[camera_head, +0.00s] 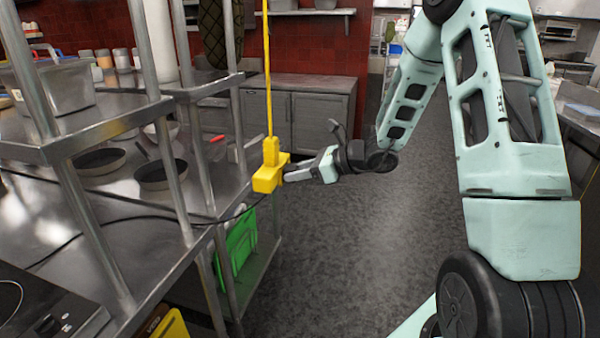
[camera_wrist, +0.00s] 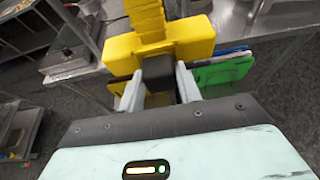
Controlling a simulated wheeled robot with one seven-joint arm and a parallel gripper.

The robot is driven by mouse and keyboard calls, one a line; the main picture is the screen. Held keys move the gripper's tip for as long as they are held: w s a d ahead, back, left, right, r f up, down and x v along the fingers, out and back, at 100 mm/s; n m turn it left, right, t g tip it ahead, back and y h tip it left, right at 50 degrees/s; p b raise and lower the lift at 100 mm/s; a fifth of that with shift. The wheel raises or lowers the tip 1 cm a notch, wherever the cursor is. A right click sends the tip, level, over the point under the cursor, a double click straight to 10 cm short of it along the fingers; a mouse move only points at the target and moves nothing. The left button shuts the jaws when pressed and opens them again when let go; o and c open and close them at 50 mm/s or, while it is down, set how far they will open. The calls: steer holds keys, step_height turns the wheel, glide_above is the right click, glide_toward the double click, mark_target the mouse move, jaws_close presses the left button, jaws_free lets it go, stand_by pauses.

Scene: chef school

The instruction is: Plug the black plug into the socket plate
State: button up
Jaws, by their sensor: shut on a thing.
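The black plug (camera_wrist: 158,74) sits between the two grey fingers of my gripper (camera_wrist: 160,86) in the wrist view. My gripper is shut on it. A yellow socket box (camera_head: 268,178) hangs at the lower end of a yellow cord, and I take it as the socket plate; it also shows right ahead of the plug in the wrist view (camera_wrist: 190,36). The plug is up against the near side of the box. Its prongs are hidden, so I cannot tell how far in it is. In the head view my gripper (camera_head: 287,174) points left at the box.
A black cable (camera_head: 150,215) runs from the steel counter (camera_head: 130,190) toward the box. Pans (camera_head: 160,173) stand on the counter. Green boards (camera_head: 238,245) stand on the shelf below the box. The floor (camera_head: 370,250) to the right is clear.

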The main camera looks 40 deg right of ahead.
steer(key=shift+w+a, duration=0.1)
steer(key=o, duration=1.1)
steer(key=b+v, duration=0.3)
steer(key=v, duration=1.4)
steer(key=shift+r, duration=0.2)
